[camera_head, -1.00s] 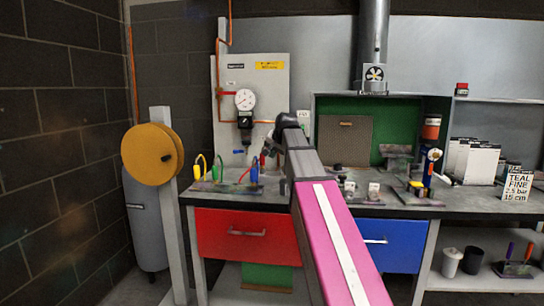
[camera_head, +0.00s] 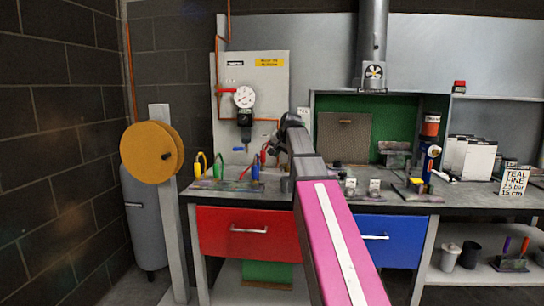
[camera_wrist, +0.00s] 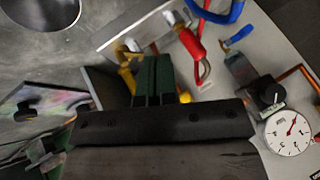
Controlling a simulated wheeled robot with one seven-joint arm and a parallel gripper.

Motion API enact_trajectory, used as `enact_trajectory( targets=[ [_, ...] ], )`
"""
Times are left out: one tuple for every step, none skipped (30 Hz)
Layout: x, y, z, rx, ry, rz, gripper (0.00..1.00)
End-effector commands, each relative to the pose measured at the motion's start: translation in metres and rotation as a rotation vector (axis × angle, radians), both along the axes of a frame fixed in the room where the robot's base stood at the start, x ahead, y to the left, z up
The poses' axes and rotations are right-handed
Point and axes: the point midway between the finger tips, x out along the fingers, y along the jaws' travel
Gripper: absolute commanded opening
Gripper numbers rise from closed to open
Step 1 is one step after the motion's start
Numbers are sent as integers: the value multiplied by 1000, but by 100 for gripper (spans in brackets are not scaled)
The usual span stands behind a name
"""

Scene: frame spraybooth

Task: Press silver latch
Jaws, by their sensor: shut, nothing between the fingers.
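I cannot surely pick out the silver latch. Small silver fittings (camera_wrist: 131,45) show by the yellow hose in the wrist view, close to my fingers. My gripper (camera_wrist: 153,59) is shut and empty, its dark green fingers together, pointing toward the pale metal plate (camera_wrist: 138,24) with the hoses. I cannot tell whether the fingertips touch anything. The red hose (camera_wrist: 191,43) and blue hose (camera_wrist: 230,14) lie just right of and beyond the fingers. In the head view my arm's end is above the bench, right of the hose row, and the fingers are hard to make out.
The bench (camera_head: 420,204) has red (camera_head: 248,236) and blue (camera_head: 392,243) drawers. A gauge (camera_head: 244,97) hangs on the back panel and shows in the wrist view (camera_wrist: 289,133). A yellow reel (camera_head: 150,153) stands left. Small fixtures crowd the bench right of my arm.

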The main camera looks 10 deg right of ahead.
Motion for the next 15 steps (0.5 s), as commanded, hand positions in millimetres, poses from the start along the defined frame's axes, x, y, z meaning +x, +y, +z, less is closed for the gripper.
enact_trajectory(
  targets=[
    [6, 2, -7, 0, 3, 1, 0],
    [8, 3, -11, 0, 3, 1, 0],
    [13, 4, -16, 0, 3, 1, 0],
    [16, 5, -20, 0, 2, 0, 0],
    [19, 6, -25, 0, 2, 0, 0],
    [23, 8, -31, 0, 3, 1, 0],
    [27, 9, -35, 0, 3, 1, 0],
    [30, 10, -39, 0, 3, 1, 0],
    [34, 11, -45, 0, 2, 0, 0],
    [37, 13, -50, 0, 3, 1, 0],
    [40, 14, -54, 0, 4, 1, 0],
    [45, 15, -60, 0, 3, 1, 0],
    [48, 16, -64, 0, 2, 0, 0],
    [51, 17, -68, 0, 2, 0, 0],
    [54, 22, -68, 0, 2, 2, 0]
  ],
)
